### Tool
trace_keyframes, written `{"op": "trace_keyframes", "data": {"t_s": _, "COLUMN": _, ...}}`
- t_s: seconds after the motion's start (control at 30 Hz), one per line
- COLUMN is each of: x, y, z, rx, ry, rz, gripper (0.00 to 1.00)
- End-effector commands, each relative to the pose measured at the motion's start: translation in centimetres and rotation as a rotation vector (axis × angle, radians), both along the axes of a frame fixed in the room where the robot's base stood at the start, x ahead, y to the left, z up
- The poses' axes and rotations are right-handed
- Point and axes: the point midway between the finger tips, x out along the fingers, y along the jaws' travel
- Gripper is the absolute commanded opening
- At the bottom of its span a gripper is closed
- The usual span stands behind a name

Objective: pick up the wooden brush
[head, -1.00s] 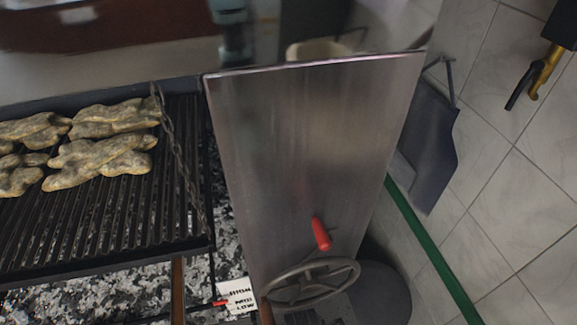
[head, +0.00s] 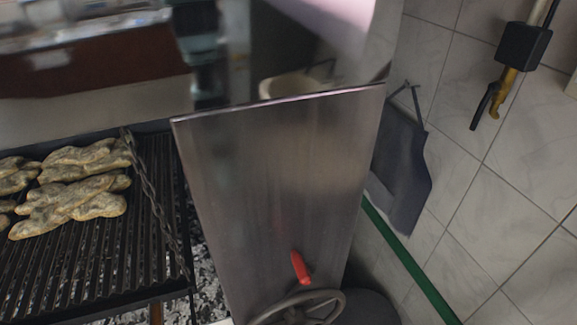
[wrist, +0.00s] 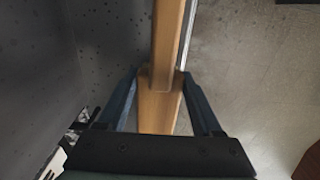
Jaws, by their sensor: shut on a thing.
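The wooden brush shows in the wrist view as a long, light-brown wooden bar (wrist: 167,40). It runs from the top edge down between the fingers of my gripper (wrist: 159,76). My gripper is shut on the wood, with one dark blue finger on each side. A wider wooden part shows below the fingertips, above the dark gripper body. No bristles are in sight, so I cannot tell where the brush head is. I cannot make out the brush or my gripper in the head view.
A tall metal panel (head: 270,180) stands beside the grill grate (head: 90,265), which bears several pieces of food (head: 75,190). A handwheel (head: 300,306) with a red handle (head: 300,267) is at the panel's foot. A dark cloth (head: 401,170) hangs on the tiled wall (head: 520,170).

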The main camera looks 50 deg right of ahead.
Motion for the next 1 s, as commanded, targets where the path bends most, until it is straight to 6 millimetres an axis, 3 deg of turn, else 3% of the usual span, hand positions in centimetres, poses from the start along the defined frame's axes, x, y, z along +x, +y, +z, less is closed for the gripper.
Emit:
{"op": "trace_keyframes", "data": {"t_s": 0.17, "x": 0.0, "y": 0.0, "z": 1.9, "rx": -0.003, "ry": -0.005, "rz": 0.002, "gripper": 0.00}}
{"op": "trace_keyframes", "data": {"t_s": 0.43, "x": 0.0, "y": 0.1, "z": 6.7, "rx": -0.003, "ry": -0.005, "rz": 0.001, "gripper": 0.00}}
{"op": "trace_keyframes", "data": {"t_s": 1.0, "x": -11.7, "y": 7.2, "z": 6.2, "rx": 0.001, "ry": 0.003, "rz": 0.002, "gripper": 0.00}}
